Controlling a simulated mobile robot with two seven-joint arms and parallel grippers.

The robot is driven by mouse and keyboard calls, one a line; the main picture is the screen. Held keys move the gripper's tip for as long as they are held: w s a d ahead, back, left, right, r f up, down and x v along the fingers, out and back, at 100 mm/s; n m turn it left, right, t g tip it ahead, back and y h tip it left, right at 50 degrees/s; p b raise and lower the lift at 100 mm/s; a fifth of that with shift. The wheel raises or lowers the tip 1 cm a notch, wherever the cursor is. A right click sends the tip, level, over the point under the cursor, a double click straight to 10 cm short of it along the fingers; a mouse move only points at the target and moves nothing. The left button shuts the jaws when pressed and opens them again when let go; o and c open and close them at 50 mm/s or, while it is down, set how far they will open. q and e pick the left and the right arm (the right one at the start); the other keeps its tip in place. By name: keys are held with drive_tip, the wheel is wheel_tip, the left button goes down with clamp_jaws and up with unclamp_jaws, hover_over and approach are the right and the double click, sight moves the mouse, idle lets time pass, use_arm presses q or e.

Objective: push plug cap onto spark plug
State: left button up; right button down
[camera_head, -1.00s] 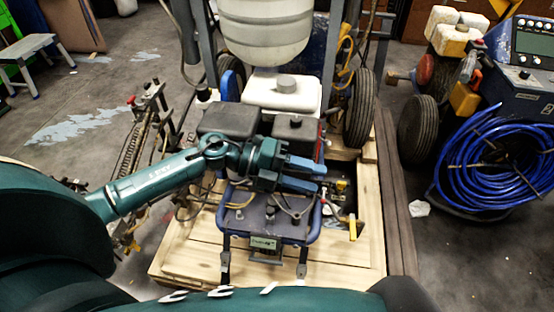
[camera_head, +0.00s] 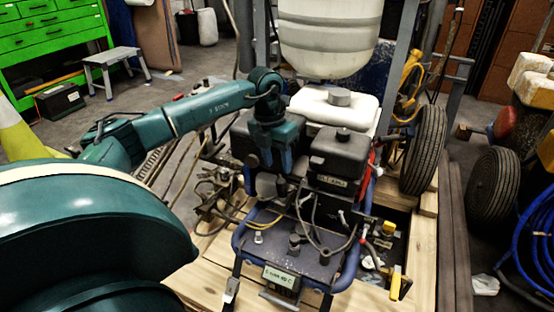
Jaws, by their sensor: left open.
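My left gripper (camera_head: 274,170) points down in front of the dark engine housing on the line striper, above the left part of the engine. Its blue-green fingers are apart, and I see nothing held between them. The engine (camera_head: 338,165) has black covers, with thin dark leads (camera_head: 306,215) curving down over the front plate (camera_head: 275,255). Small fittings stand on that plate, a dark one (camera_head: 295,243) and a silver one (camera_head: 258,238). The plug cap and spark plug are too small to tell apart surely from these parts. My right gripper is not in view.
A white tank (camera_head: 330,106) and a large pale drum (camera_head: 328,35) stand behind the engine. A wheel (camera_head: 424,150) is to the right. The machine rests on a wooden pallet (camera_head: 420,240). A green tool cabinet (camera_head: 55,35) and a grey step stool (camera_head: 115,65) stand back left.

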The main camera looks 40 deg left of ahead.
sight(281, 180)
use_arm(q)
wheel_tip(281, 180, down, 3)
drive_tip(key=shift+w+d+r+b, duration=0.1)
drive_tip(key=shift+d+b, duration=0.05)
drive_tip(key=shift+b, duration=0.75)
drive_tip(key=shift+f, duration=0.4)
drive_tip(key=shift+w+d+f+b, duration=0.15)
drive_tip(key=shift+f+b, duration=0.2)
drive_tip(key=shift+f, duration=0.4)
drive_tip(key=shift+w+d+f+b, duration=0.1)
drive_tip(key=shift+f+b, duration=0.25)
drive_tip(key=shift+f, duration=0.4)
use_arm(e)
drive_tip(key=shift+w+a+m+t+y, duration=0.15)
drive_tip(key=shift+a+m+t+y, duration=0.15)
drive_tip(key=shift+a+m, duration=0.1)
use_arm(q)
drive_tip(key=shift+s+p, duration=0.1)
drive_tip(key=shift+p, duration=0.25)
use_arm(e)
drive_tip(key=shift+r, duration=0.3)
use_arm(q)
drive_tip(key=shift+c, duration=0.3)
clamp_jaws()
